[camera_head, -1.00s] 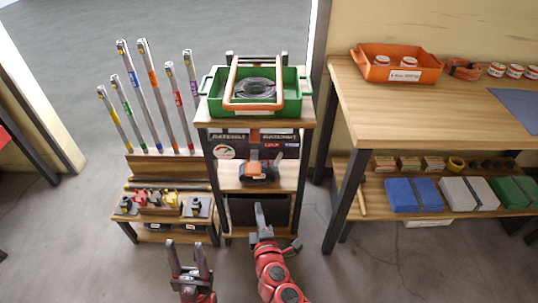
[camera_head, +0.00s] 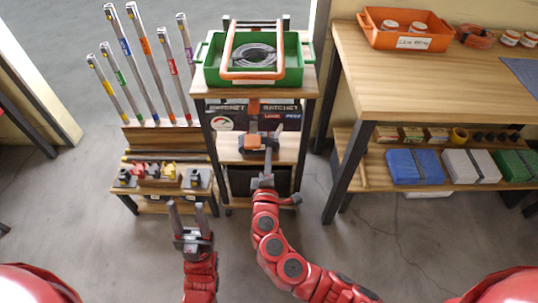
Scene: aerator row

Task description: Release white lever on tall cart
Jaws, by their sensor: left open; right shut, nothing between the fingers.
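The tall cart (camera_head: 200,97) stands in the centre, a narrow wooden-shelved frame. A pale grey pointed piece (camera_head: 278,129) stands beside an orange and black tool (camera_head: 252,143) on its middle shelf; I cannot tell whether it is the white lever. No other clear white lever shows. My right gripper (camera_head: 267,158) is shut and empty, in front of the cart just below that tool; contact cannot be told. My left gripper (camera_head: 188,210) is open and empty, pointing up, in front of the low rack to the left of the cart.
A green tray (camera_head: 207,70) with an orange handle and grey coil sits on the cart's top. Left is a low rack (camera_head: 153,205) with upright tubes. Right is a wooden bench (camera_head: 420,110) with an orange bin (camera_head: 374,42). The floor in front is clear.

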